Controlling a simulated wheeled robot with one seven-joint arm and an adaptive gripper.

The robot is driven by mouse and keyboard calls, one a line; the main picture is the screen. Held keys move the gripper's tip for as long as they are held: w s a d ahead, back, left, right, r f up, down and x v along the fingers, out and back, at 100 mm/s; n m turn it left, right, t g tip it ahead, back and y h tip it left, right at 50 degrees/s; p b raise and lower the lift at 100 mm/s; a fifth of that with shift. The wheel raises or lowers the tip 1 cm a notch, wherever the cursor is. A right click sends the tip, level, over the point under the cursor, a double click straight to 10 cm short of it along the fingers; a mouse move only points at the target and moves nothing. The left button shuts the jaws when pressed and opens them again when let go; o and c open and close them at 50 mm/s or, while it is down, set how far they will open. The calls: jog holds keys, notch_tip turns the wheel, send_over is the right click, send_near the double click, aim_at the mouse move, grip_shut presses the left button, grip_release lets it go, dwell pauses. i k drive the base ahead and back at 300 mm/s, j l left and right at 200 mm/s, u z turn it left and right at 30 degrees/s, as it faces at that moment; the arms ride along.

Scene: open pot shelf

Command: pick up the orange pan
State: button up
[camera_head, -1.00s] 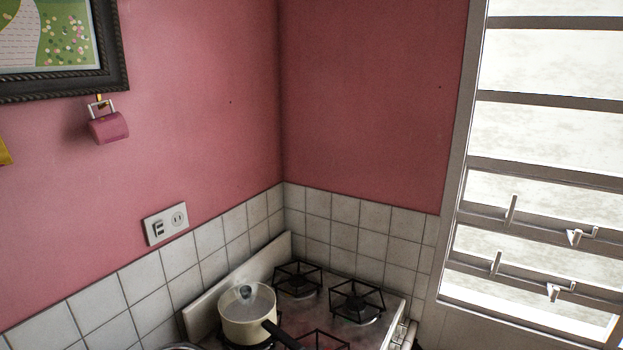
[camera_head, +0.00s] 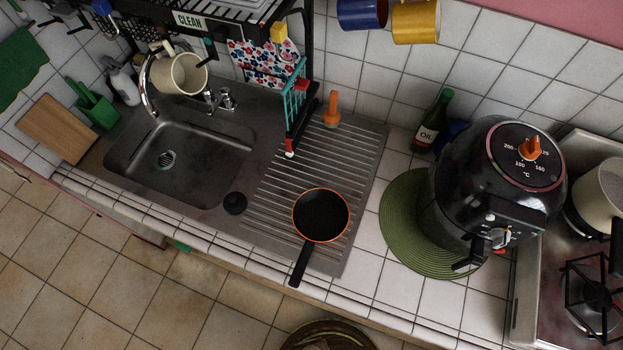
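A pan (camera_head: 321,214) with a black inside and an orange rim lies on the ribbed metal drainboard (camera_head: 364,160) right of the sink. Its black handle (camera_head: 301,264) points down toward the front edge of the counter. Nothing covers the pan. My gripper is not in view, so its state does not show.
A black air fryer (camera_head: 455,190) stands right of the pan on a round green mat (camera_head: 400,222). A dark bottle (camera_head: 432,122) is behind it. The sink (camera_head: 180,160) lies left. A black rack (camera_head: 314,40) overhangs the back. The stove (camera_head: 530,285) is far right.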

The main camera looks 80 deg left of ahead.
aim_at(319, 215)
jog(key=u, duration=2.7)
jog(key=z, duration=0.9)
jog(key=j+z, duration=0.2)
jog(key=z, duration=0.25)
jog(key=k+j+z, duration=0.1)
jog(key=z, duration=0.35)
jog(key=k+j+z, duration=0.1)
jog(key=z, duration=0.3)
jog(key=k+j+z, duration=0.1)
jog(key=z, duration=0.35)
jog(key=k+j+z, duration=0.1)
jog(key=z, duration=0.35)
jog(key=k+j+z, duration=0.3)
jog(key=k, duration=0.3)
jog(key=k+z, duration=0.35)
jog(key=k, duration=0.3)
jog(key=k+j, duration=0.15)
jog(key=j, duration=0.25)
